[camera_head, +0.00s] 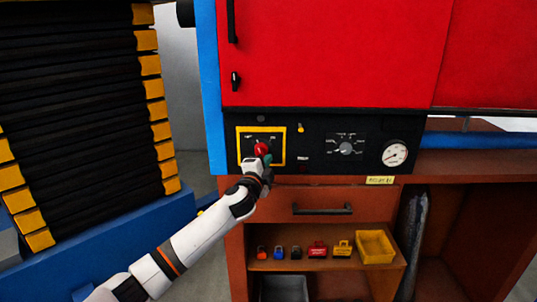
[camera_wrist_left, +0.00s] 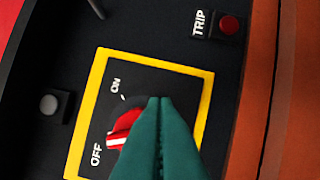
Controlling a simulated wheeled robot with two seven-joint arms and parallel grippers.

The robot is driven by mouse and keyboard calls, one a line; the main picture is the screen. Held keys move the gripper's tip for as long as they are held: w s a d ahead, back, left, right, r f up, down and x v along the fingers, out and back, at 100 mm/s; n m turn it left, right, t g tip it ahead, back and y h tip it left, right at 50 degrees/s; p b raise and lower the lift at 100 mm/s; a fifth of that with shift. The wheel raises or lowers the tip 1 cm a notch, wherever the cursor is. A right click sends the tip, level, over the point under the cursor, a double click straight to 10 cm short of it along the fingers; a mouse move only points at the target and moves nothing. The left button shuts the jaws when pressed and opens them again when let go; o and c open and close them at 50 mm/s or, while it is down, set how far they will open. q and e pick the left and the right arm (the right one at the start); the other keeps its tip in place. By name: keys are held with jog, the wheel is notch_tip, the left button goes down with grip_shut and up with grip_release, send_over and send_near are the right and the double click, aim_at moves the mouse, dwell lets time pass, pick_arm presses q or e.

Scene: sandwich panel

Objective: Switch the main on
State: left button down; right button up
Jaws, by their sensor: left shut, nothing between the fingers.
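The main switch is a red rotary knob (camera_head: 262,149) inside a yellow-framed square on the black panel. In the left wrist view the red knob (camera_wrist_left: 122,131) has a white stripe, and its visible end lies nearer the OFF label (camera_wrist_left: 97,155) than the ON label (camera_wrist_left: 116,85). My left gripper (camera_head: 267,160) is shut and empty, just in front of the knob. Its green fingers (camera_wrist_left: 160,102) hide the right part of the knob in the wrist view. I cannot tell whether they touch it. My right gripper is not in view.
A TRIP button (camera_wrist_left: 229,25) is beside the switch. A grey dial (camera_head: 346,148) and a round gauge (camera_head: 395,153) are farther right on the panel. Below are a drawer handle (camera_head: 322,210) and a shelf with padlocks, small red and yellow items and a yellow bin (camera_head: 375,247).

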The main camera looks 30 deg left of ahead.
pick_arm(q)
jog(key=m+p, duration=0.2)
jog(key=g+p, duration=0.1)
jog(key=shift+s+a+f+m, duration=0.15)
jog(key=shift+a+f+m, duration=0.1)
jog(key=shift+m, duration=0.15)
jog(key=shift+a+p, duration=0.1)
jog(key=shift+p, duration=0.35)
jog(key=shift+s+a+f, duration=0.1)
jog(key=shift+s+a, duration=0.2)
jog(key=shift+a, duration=0.1)
dwell(0.4)
jog(key=b+v, duration=0.2)
jog(key=v, duration=1)
jog(key=shift+a+b, duration=0.15)
jog(key=shift+b, duration=0.2)
